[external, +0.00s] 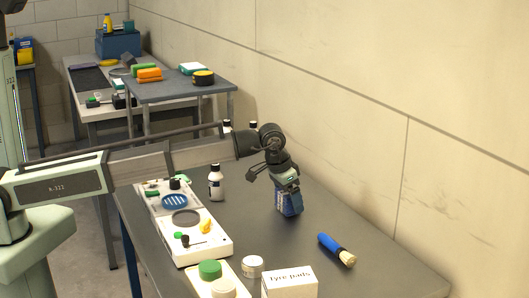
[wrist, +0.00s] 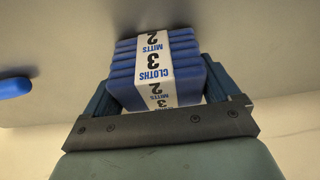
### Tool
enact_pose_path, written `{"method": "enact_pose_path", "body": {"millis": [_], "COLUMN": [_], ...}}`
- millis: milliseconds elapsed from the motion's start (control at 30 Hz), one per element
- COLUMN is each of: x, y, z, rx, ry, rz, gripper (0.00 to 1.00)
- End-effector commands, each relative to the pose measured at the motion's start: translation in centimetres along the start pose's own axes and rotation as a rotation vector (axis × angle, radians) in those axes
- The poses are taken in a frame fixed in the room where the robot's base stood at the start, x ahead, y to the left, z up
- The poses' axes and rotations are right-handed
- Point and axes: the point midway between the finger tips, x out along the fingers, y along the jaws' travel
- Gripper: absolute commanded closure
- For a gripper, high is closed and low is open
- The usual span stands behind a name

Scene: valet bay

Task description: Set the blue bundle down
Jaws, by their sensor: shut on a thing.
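The blue bundle (external: 289,203) is a stack of folded blue cloths with a white paper band. In the wrist view the bundle (wrist: 157,70) sits between the jaws, and its band reads "CLOTHS" and "MITTS" with numbers. My gripper (external: 287,187) is shut on it and points down over the grey table (external: 330,220), right of the middle. In the wrist view my gripper (wrist: 160,95) has a finger on each side of the bundle. I cannot tell whether the bundle's underside touches the table.
A blue-handled brush (external: 336,249) lies right of the bundle. A "tyre pads" box (external: 289,283) and a white jar (external: 252,266) stand in front. A dark-capped bottle (external: 216,183) and a white tray (external: 205,247) are to the left. The wall (external: 380,130) runs behind.

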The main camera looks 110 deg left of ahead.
Motion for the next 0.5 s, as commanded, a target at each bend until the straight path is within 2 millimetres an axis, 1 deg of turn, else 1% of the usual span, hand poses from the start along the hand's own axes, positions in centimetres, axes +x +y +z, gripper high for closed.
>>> {"method": "enact_pose_path", "body": {"millis": [133,167,200,267,500], "x": [0.24,0.28,0.25,0.24,0.18], "y": [0.0,-0.01,0.0,0.0,0.0], "z": [0.09,0.1,0.08,0.08,0.05], "rx": [0.0,0.0,0.0,0.0,0.0], "ry": [0.0,0.0,0.0,0.0,0.0], "rz": [0.0,0.0,0.0,0.0,0.0], "gripper": [0.45,0.1,0.06,0.0,0.0]}}
